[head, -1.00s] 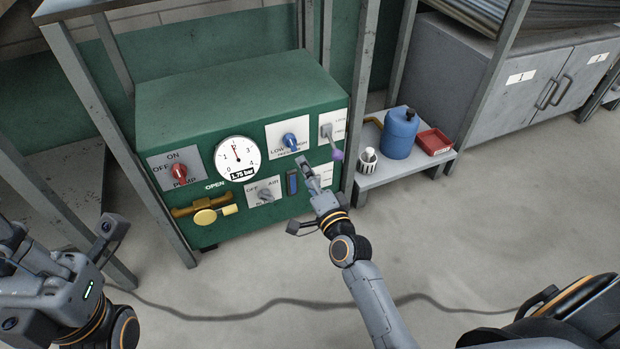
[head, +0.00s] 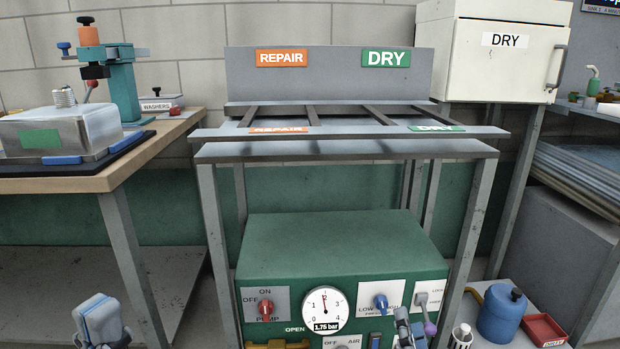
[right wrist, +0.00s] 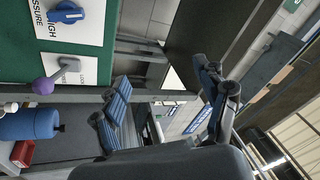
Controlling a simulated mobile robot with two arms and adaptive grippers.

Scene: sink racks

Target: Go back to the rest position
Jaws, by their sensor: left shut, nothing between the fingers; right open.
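My left gripper (head: 100,320) shows at the bottom left of the head view, its blue-padded fingers shut with nothing between them. It is in front of the wooden bench and apart from it. My right gripper (head: 406,328) is at the bottom of the head view, in front of the right part of the green pump unit (head: 340,242). In the right wrist view its two blue-padded fingers (right wrist: 163,82) are spread open and empty. The unit's lever with the purple knob (right wrist: 44,86) is left of the fingers there. Most of both arms is out of the head view.
A metal rack (head: 345,151) with REPAIR and DRY signs stands over the unit. A wooden bench (head: 150,152) with a green press (head: 120,85) is left. A blue canister (head: 500,316) and red tray (head: 543,330) are low right. A white DRY cabinet (head: 505,65) is behind.

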